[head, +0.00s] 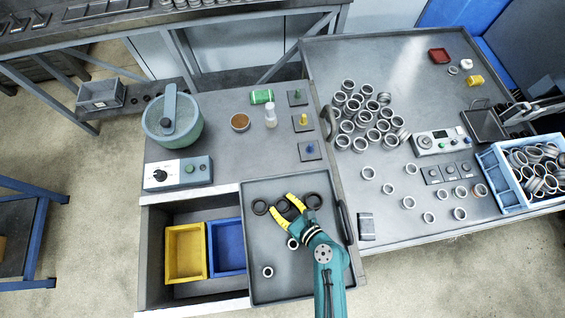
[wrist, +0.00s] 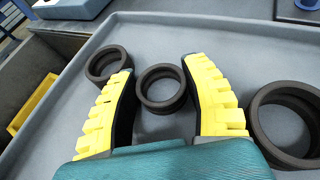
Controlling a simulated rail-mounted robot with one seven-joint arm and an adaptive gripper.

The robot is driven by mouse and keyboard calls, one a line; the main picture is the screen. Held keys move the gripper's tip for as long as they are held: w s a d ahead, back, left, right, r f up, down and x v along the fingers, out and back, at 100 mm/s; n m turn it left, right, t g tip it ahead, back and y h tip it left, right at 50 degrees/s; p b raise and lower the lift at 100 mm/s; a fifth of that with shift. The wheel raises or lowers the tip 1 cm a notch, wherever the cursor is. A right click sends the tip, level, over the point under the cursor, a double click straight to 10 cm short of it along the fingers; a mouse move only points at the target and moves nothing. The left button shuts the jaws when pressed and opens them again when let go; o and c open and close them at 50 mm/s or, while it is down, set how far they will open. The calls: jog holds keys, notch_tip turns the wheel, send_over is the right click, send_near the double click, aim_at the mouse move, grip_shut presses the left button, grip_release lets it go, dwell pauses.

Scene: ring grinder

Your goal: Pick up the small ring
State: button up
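My gripper (head: 281,203) is open over the grey tray (head: 256,289), with its yellow fingers spread. In the wrist view my gripper (wrist: 157,70) has a small dark ring (wrist: 161,104) between its fingers, with gaps on both sides. This ring also shows in the head view (head: 282,206), partly hidden by the fingers. A second dark ring (wrist: 91,70) lies just beyond the left finger. A third, larger-looking dark ring (wrist: 258,125) lies right of the right finger. Two lighter small rings, one near my wrist (head: 290,246) and one lower left (head: 268,277), also lie in the tray.
An open drawer with a yellow bin (head: 171,276) and a blue bin (head: 228,262) is left of the tray. The right table (head: 390,210) holds many metal rings and a blue crate (head: 500,181). A bottle (head: 271,118) and a green bowl (head: 190,135) stand behind.

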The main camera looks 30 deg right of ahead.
jog(key=shift+c, duration=1.3)
